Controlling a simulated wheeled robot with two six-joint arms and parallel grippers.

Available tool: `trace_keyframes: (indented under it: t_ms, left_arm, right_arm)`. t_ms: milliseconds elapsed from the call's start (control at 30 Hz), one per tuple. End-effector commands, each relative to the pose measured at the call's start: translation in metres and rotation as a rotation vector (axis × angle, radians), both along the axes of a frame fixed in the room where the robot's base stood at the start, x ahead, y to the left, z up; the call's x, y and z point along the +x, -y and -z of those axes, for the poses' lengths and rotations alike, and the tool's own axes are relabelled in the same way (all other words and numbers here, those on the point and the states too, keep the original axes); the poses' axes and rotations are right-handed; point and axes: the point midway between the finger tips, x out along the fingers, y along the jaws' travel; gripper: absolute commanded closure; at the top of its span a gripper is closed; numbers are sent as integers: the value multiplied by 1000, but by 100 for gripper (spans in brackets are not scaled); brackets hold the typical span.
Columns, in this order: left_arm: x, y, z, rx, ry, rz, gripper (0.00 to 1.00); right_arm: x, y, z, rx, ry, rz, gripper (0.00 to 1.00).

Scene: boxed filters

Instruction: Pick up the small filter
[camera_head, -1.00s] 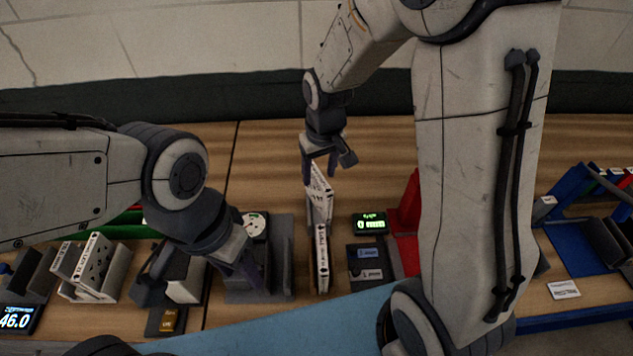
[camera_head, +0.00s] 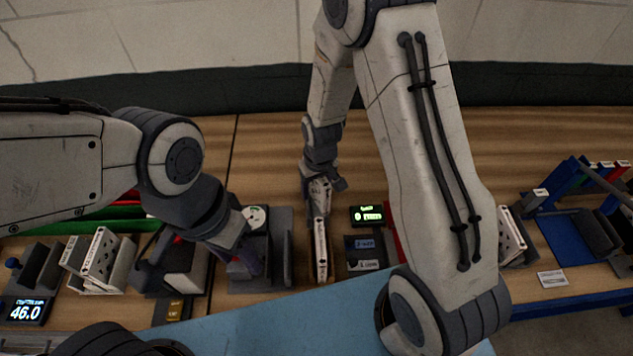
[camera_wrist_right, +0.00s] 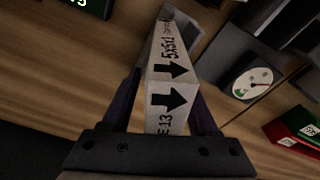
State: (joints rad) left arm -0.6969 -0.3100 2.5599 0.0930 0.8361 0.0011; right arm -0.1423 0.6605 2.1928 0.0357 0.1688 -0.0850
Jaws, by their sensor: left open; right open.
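A thin white boxed filter (camera_head: 321,240) with black arrows stands on its narrow side on the wooden bench, in the middle of the head view. My right gripper (camera_head: 321,183) is over its far end. In the right wrist view the white box (camera_wrist_right: 167,95) lies between the open fingers of the right gripper (camera_wrist_right: 165,95); I cannot tell whether they touch it. My left gripper (camera_head: 200,270) is open at the left, beside a dark fixture with a round dial (camera_head: 256,217). Other white filters (camera_head: 100,258) stand in a rack at the far left; one more (camera_head: 510,236) shows right of my right arm.
A small green display (camera_head: 368,215) and dark labelled blocks (camera_head: 364,254) stand just right of the white box. A display reading 46.0 (camera_head: 26,311) is at the far left. A blue frame (camera_head: 575,235) stands at the right. The back of the bench is mostly clear.

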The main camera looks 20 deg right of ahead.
Motion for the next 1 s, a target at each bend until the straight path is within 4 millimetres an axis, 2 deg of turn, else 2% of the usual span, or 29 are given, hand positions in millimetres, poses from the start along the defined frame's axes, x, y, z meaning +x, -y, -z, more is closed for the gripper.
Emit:
trace_keyframes:
  t_ms: [100, 167, 200, 267, 300, 767, 867, 1000]
  left_arm:
    - [0, 0, 0, 0, 0, 0, 50]
    - [0, 0, 0, 0, 0, 0, 50]
    - [0, 0, 0, 0, 0, 0, 50]
    - [0, 0, 0, 0, 0, 0, 50]
    - [0, 0, 0, 0, 0, 0, 50]
    - [0, 0, 3, 0, 0, 0, 50]
    - [0, 0, 7, 0, 0, -1, 50]
    - [0, 0, 17, 0, 0, -2, 50]
  right_arm:
    - [0, 0, 0, 0, 1, 0, 40]
    - [0, 0, 0, 0, 1, 0, 59]
    - [0, 0, 0, 0, 1, 0, 74]
    - [0, 0, 0, 0, 1, 0, 97]
    - [0, 0, 0, 0, 1, 0, 100]
    - [1, 0, -7, 1, 5, -1, 100]
    - [2, 0, -16, 1, 7, -1, 100]
    - [3, -1, -42, 2, 13, 0, 100]
